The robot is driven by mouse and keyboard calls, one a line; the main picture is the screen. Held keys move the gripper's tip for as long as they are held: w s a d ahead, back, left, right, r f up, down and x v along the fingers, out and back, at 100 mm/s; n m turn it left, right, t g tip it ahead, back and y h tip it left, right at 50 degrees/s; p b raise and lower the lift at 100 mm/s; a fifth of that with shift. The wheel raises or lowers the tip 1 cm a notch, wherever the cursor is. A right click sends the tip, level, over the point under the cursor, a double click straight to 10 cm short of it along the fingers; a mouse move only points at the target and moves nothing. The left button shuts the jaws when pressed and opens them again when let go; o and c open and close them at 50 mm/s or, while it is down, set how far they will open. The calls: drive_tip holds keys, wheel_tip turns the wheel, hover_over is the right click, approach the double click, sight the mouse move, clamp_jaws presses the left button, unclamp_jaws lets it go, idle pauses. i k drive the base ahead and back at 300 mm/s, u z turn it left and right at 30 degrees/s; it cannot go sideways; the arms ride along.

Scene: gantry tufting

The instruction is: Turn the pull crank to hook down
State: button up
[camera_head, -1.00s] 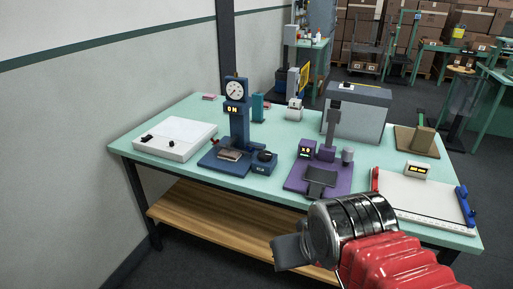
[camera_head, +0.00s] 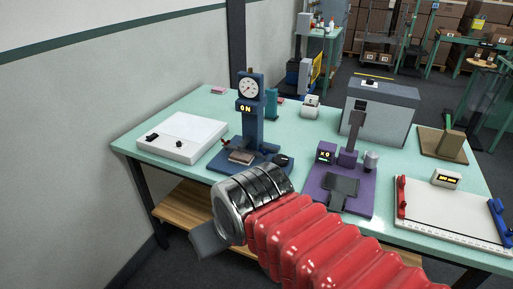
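A blue stand (camera_head: 252,132) with a round white dial and a yellow "ON" display is on the left half of the pale green bench. A small brownish block (camera_head: 241,157) lies on its base. A dark round part (camera_head: 282,160), possibly the pull crank, sits at the base's right side, partly hidden by my arm. I cannot make out a crank handle or a hook clearly. My gripper (camera_head: 208,240) shows only as a grey piece at the end of my arm, in front of the bench's front edge and apart from the stand. Its fingers cannot be told apart.
A purple device (camera_head: 340,190) with a dark plate stands right of the blue stand. A white panel (camera_head: 180,138) lies at the left, a white board (camera_head: 450,212) at the right. A grey box (camera_head: 382,112) stands behind. A wall bounds the bench's left.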

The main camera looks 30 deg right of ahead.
sight(281, 160)
drive_tip(key=z, duration=0.1)
drive_tip(key=i, duration=1.2)
drive_tip(key=z, duration=0.7)
